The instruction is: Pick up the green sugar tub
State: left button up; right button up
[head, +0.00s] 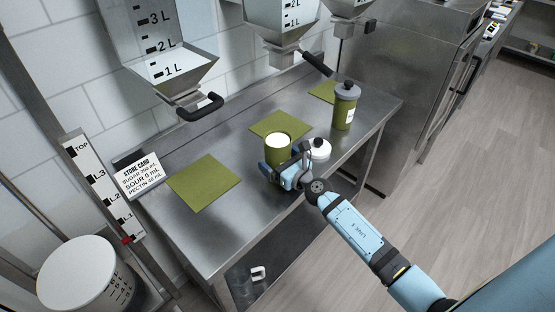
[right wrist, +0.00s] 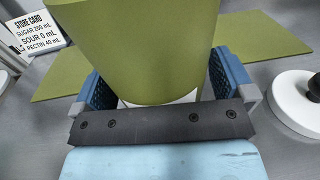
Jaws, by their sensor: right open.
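An open green tub (head: 278,154) with white contents stands upright on the steel table; no name on it can be read. My right gripper (head: 284,172) is at its near side. In the right wrist view the green tub (right wrist: 145,45) fills the space between the blue fingers of my right gripper (right wrist: 160,84). One finger is on each side of it, and the jaws are open. Contact with the tub cannot be told. A second green tub (head: 345,112) with a grey lid and white label stands further right. My left gripper is not in view.
A white lid with a dark knob (head: 319,149) lies close right of the open tub. Green mats (head: 204,182) lie on the steel table (head: 228,228). Hoppers with black handles (head: 200,107) hang above the back. A store card (head: 138,176) stands at left.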

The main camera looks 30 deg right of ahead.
jog(key=shift+c, duration=1.3)
jog(key=shift+r, duration=0.1)
jog(key=c, duration=0.9)
jog(key=shift+r, duration=0.1)
jog(key=shift+r+p, duration=0.45)
jog(key=shift+p, duration=0.1)
notch_tip(320, 180, up, 19)
jog(key=p, duration=1)
jog(key=shift+p, duration=0.35)
